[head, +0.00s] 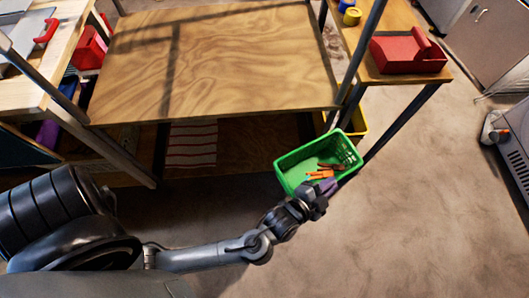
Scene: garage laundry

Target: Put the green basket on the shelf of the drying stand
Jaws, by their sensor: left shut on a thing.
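The green basket (290,177) is in the right middle of the head view, held up off the floor beside the stand. It is an open-topped plastic basket with pierced sides, with orange-handled items and a small purple thing inside. My left gripper (322,192) is shut on the near side of the basket; its fingertips are partly hidden against the rim. The stand has a wide, bare wooden board (220,60) between dark metal posts, and I take this for its shelf. My right gripper is not in view.
A bench (410,76) with a red container (405,55) and small yellow and blue items stands at the right. A wooden table (25,92) with a red-handled tool is at the left. A striped cloth (191,145) lies beneath the board. The concrete floor (420,215) at right is clear.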

